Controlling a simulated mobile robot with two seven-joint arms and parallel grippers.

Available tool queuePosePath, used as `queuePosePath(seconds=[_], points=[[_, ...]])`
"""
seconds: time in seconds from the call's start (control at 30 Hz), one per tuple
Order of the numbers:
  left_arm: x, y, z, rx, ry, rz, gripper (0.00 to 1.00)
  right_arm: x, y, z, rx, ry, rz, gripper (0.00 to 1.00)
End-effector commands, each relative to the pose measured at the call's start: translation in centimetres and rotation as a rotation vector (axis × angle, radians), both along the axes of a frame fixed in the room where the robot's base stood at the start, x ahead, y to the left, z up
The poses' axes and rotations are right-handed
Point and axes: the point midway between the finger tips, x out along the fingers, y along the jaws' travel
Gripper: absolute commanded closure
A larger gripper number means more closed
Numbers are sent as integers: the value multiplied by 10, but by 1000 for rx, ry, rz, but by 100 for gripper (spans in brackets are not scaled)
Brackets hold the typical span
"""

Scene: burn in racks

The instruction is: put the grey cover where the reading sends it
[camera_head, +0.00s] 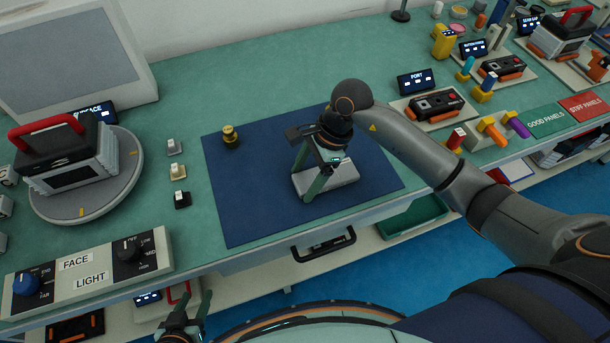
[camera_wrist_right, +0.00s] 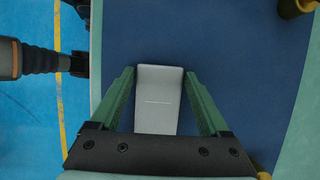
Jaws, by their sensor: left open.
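The grey cover (camera_head: 340,179) lies on the blue mat (camera_head: 238,190), a light grey flat piece with a thin line across it in the right wrist view (camera_wrist_right: 158,92). My right gripper (camera_head: 309,176) is over it with its two green fingers apart. In the right wrist view the fingers (camera_wrist_right: 159,76) flank the cover with gaps on both sides; the height above the mat is hard to tell. My left gripper (camera_head: 187,318) is open and empty at the bottom edge, below the bench front. A small display (camera_head: 96,112) at left is partly hidden; another reads PORT (camera_head: 416,82).
A red-handled grey unit (camera_head: 68,157) sits on a round turntable (camera_head: 128,176). A FACE and LIGHT knob panel (camera_head: 88,270) is at front left. A brass piece (camera_head: 230,137) stands on the mat. GOOD PANELS (camera_head: 546,122) and STIFF PANELS (camera_head: 584,106) areas lie at right.

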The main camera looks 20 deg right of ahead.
Motion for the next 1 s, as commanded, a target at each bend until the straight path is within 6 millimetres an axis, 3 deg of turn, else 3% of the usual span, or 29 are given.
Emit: queuePosePath(seconds=[0.17, 0.53, 1.0], points=[[0, 0, 0, 0, 0, 0, 50, 0, 0, 0, 0, 1, 0, 0], [0, 0, 5, 0, -1, 0, 50, 0, -1, 8, 0, -1, 0, 0], [0, 0, 2, 0, -1, 0, 50, 2, -38, 94, -2, -3, 0, 0]])
